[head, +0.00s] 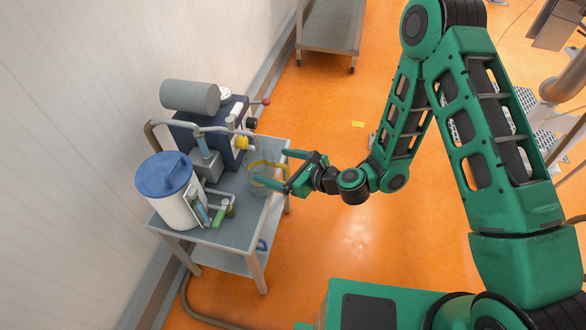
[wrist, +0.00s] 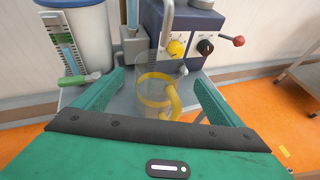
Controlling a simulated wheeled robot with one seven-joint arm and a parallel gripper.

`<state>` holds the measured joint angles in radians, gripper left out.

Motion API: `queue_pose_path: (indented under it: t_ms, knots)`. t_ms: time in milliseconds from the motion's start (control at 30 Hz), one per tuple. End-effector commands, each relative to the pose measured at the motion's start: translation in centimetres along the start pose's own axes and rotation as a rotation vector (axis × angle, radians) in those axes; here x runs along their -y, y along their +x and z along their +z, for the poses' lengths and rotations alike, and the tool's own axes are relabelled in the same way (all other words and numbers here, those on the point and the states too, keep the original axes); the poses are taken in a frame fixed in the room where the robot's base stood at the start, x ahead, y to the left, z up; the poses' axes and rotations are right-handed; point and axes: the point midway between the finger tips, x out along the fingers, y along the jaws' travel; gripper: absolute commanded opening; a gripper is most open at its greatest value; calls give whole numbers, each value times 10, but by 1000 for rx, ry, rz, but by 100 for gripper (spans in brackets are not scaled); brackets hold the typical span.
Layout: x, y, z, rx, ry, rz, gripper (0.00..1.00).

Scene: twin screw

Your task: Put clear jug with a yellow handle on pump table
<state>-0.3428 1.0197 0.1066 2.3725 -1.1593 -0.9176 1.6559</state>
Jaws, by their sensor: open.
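The clear jug with a yellow handle (head: 262,180) stands at the right edge of the pump table (head: 240,150), its base over the grey top. In the wrist view the jug (wrist: 152,97) shows a yellow band and handle, and it sits between the two fingers. Part of the jug is hidden behind the finger in the head view.
The pump table holds a white drum with a blue lid (head: 166,188), a dark blue pump unit (head: 225,140) with a grey cylinder (head: 190,97), and pipes. A second metal table (head: 330,28) stands at the back. Orange floor to the right is mostly clear.

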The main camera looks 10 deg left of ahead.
Motion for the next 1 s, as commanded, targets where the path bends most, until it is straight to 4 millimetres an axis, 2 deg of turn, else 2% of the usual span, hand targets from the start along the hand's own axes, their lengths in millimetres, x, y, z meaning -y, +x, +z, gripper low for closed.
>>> queue_pose_path:
  t_ms: [200, 400, 833, 1000]
  knots:
    - [1, -33, 0, -1, 6, -2, 91]
    - [0, -52, 0, -1, 3, 0, 91]
    - [0, -59, 1, 1, -6, 2, 91]
    - [5, -68, 13, 0, -155, 37, 91]
